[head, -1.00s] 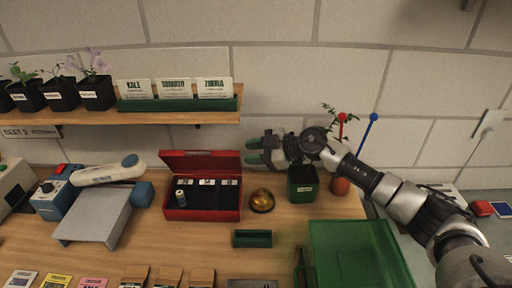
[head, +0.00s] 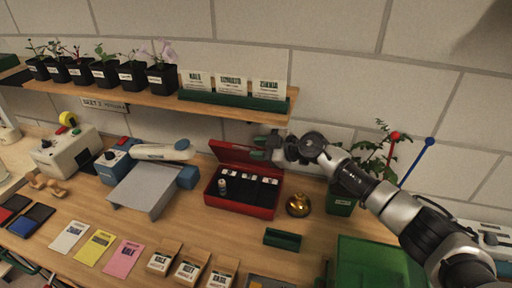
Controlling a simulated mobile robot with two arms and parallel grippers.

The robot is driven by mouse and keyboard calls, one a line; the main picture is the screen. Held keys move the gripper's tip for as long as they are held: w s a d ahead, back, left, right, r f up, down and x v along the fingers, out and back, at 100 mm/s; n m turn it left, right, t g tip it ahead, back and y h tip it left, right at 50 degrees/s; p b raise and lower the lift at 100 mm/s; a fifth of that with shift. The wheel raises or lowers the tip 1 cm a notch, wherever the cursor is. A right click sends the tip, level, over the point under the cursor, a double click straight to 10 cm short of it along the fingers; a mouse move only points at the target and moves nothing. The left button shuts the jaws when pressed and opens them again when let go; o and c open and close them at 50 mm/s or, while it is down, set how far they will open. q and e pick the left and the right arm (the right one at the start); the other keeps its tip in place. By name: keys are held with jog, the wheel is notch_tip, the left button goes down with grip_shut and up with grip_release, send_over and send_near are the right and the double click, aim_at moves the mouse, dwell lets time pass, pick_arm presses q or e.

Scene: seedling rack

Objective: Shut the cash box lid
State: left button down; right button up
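The red cash box (head: 228,204) stands on the wooden bench with its lid (head: 232,153) raised at the back. Its black tray holds a small roll-like item (head: 222,187) and several white labels. My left gripper is out of view.
A brass bell (head: 298,205) and a green plant pot (head: 341,204) stand right of the box. A small green tray (head: 282,239) lies in front, and a grey stand (head: 146,190) is to the left. A shelf (head: 150,94) with seedlings hangs above.

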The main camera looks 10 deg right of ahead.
jog(key=shift+w+a+f, duration=0.25)
jog(key=shift+w+a, duration=0.1)
jog(key=shift+a, duration=0.2)
grip_shut()
jog(key=s+a+f+n+t+p, duration=0.2)
jog(key=s+a+f+n+p, duration=0.1)
jog(key=s+f+p, duration=0.3)
jog(key=shift+s+f, duration=0.6)
jog(key=shift+s, duration=0.1)
jog(key=shift+d, duration=0.1)
